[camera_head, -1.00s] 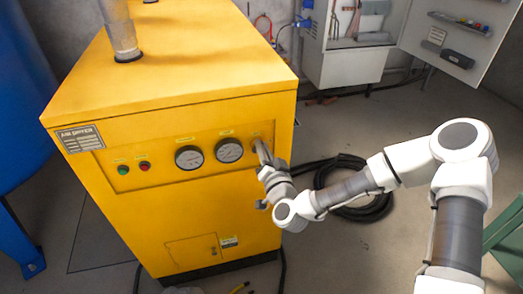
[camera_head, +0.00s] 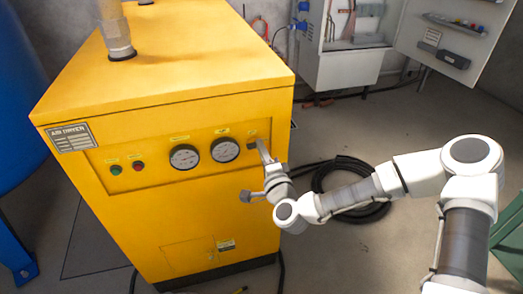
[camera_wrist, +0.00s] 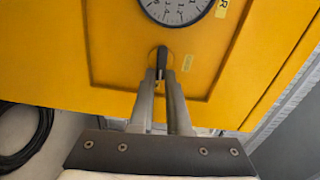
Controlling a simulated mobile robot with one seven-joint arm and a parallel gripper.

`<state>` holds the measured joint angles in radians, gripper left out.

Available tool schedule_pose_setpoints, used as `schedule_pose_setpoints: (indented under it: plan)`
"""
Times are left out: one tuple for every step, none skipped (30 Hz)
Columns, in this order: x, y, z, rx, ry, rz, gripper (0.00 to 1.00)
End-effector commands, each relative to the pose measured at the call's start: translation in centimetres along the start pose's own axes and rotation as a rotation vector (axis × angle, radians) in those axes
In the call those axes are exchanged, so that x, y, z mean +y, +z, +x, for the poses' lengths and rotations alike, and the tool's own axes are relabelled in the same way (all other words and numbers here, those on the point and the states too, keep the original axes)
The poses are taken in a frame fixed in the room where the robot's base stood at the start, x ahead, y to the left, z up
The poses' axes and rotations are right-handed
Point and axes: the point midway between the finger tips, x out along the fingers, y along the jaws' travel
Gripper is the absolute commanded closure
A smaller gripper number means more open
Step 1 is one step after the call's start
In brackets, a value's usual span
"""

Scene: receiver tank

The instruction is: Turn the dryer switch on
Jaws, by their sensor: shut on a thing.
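The yellow air dryer (camera_head: 205,220) stands at left centre in the head view, with a control panel on its front. The dryer switch (camera_wrist: 162,54) is a small dark knob on a round base at the panel's right end, next to a yellow label. In the wrist view my gripper (camera_wrist: 161,77) has its two fingertips on either side of the knob, shut on it. In the head view my gripper (camera_head: 261,148) reaches the panel from the right and partly hides the switch. The knob's exact setting cannot be read.
Two round gauges (camera_head: 225,149), a green button (camera_head: 115,170) and a red button (camera_head: 138,167) sit left of the switch. A coiled black hose (camera_head: 350,190) lies on the floor. An open electrical cabinet (camera_head: 345,65) is behind. A blue tank (camera_head: 20,100) stands left.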

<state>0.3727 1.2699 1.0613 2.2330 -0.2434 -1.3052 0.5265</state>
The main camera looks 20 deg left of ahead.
Motion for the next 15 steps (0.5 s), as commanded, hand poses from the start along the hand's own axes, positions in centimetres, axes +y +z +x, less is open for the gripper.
schedule_pose_setpoints:
  plan:
    - [0.16, 0.06, -0.06, -0.002, 0.002, 0.022, 1.0]
    - [0.17, 0.06, -0.06, -0.002, 0.002, 0.033, 1.0]
    - [0.19, 0.06, -0.06, -0.002, 0.002, 0.046, 1.0]
    - [0.21, 0.06, -0.06, -0.002, 0.002, 0.055, 1.0]
    - [0.22, 0.06, -0.06, -0.002, 0.002, 0.064, 1.0]
    - [0.23, 0.07, -0.07, -0.002, 0.002, 0.072, 1.0]
    - [0.24, 0.07, -0.07, -0.002, 0.002, 0.077, 1.0]
    - [0.25, 0.07, -0.07, -0.002, 0.002, 0.082, 1.0]
    - [0.25, 0.08, -0.07, -0.002, 0.002, 0.087, 1.0]
    - [0.25, 0.08, -0.07, -0.002, 0.002, 0.09, 1.0]
    - [0.25, 0.08, -0.07, -0.002, 0.002, 0.093, 1.0]
    - [0.25, 0.09, -0.07, -0.002, 0.002, 0.095, 1.0]
    - [0.25, 0.09, -0.07, -0.002, 0.002, 0.097, 1.0]
    - [0.25, 0.09, -0.07, -0.002, 0.003, 0.097, 1.0]
    - [0.25, 0.1, -0.07, -0.002, 0.003, 0.098, 1.0]
